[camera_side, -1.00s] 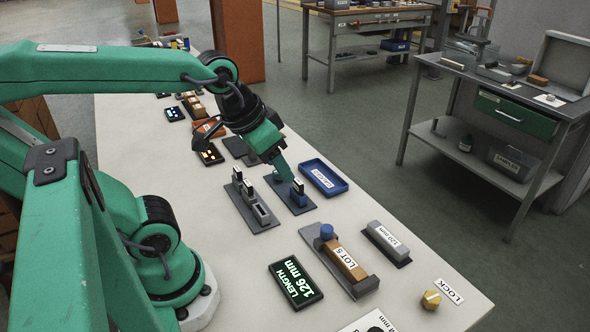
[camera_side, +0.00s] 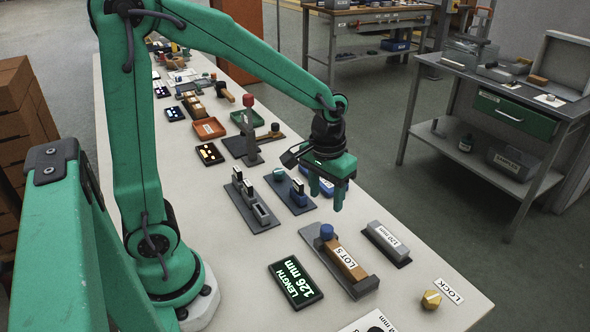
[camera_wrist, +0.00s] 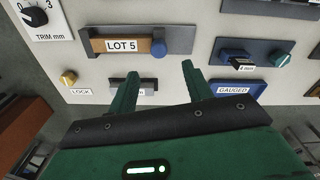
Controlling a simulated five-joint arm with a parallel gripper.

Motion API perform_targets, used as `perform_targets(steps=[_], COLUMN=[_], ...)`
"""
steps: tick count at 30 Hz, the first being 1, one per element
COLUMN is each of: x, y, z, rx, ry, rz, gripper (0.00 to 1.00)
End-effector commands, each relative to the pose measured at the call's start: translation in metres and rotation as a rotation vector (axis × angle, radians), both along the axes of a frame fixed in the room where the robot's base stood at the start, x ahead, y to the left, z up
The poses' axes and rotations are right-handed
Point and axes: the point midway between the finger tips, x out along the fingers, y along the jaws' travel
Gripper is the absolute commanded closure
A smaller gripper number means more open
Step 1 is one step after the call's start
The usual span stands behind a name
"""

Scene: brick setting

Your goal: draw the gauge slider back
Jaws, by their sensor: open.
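The length gauge (camera_side: 311,234) is a grey plate with a tan brick marked LOT 5 (camera_side: 345,260) on it. A round blue knob (camera_side: 326,231), which looks like the slider, stands at the brick's far end. In the wrist view the brick (camera_wrist: 121,46) and knob (camera_wrist: 158,49) show beyond the fingertips (camera_wrist: 159,72). My gripper (camera_side: 326,201) is open and empty, above the table on the far side of the gauge, near the blue tray (camera_side: 340,172). A dark display (camera_side: 296,284) reads LENGTH 126 mm.
A grey block marked 120 mm (camera_side: 388,240) lies right of the gauge. A yellow knob (camera_side: 431,299) by a LOCK label is at front right. Two grey fixtures, one with a blue block (camera_side: 298,195) and one with upright pieces (camera_side: 247,190), stand left of my gripper.

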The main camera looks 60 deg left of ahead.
Motion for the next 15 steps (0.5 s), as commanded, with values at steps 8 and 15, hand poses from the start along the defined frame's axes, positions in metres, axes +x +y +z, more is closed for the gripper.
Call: perform_targets(steps=[8,15], x=[0.008,0.008], y=[-0.003,-0.002], z=[-0.017,-0.019], rx=[0.002,0.002], ry=[0.042,0.042], rz=[0.022,0.022], gripper=[0.5,0.5])
